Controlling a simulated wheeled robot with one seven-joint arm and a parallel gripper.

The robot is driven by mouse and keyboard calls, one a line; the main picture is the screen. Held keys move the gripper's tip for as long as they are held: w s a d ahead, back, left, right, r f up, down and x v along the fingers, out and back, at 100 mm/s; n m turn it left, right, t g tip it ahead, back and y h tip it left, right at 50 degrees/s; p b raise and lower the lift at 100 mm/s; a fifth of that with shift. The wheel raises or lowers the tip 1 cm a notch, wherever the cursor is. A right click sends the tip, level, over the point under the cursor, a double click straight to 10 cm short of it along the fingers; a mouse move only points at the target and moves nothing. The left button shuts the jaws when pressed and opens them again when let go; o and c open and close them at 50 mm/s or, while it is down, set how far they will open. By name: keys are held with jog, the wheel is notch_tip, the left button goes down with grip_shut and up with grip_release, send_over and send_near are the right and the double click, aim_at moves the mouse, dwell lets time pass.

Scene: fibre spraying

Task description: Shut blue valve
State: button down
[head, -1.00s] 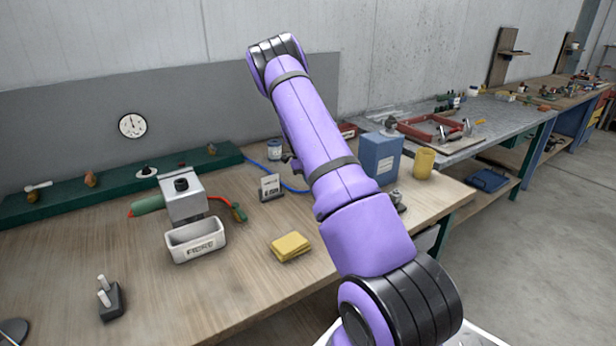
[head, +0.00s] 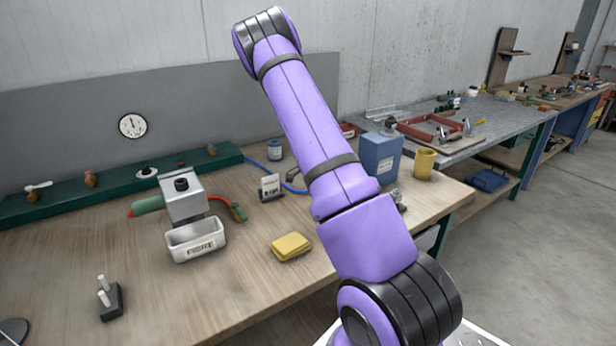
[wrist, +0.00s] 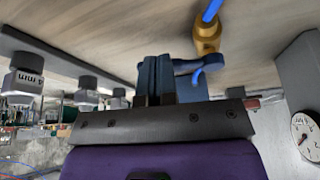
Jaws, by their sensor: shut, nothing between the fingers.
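In the wrist view, the blue valve shows as a brass body (wrist: 207,32) with a blue lever (wrist: 199,66) and a bright blue hose running out of it. My gripper (wrist: 157,72) is shut and empty, its fingers just left of the lever. The lever's left end meets the fingers in the picture; I cannot tell whether they touch. In the head view, my purple arm hides the gripper and most of the valve area. The blue hose (head: 262,167) shows on the bench left of the arm.
The bench (head: 150,290) holds a grey box (head: 181,199) above a white bin (head: 196,240), yellow sponges (head: 290,246), a small sign (head: 270,187), a blue container (head: 380,157) and a yellow cup (head: 424,163). A round gauge (head: 132,126) is on the back panel. The bench's front middle is clear.

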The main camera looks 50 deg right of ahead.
jog(key=shift+s+d+n, duration=0.25)
jog(key=shift+s+n, duration=0.05)
jog(key=shift+n, duration=0.3)
jog(key=shift+s+d, duration=0.25)
jog(key=shift+d, duration=0.05)
jog(key=shift+f, duration=0.1)
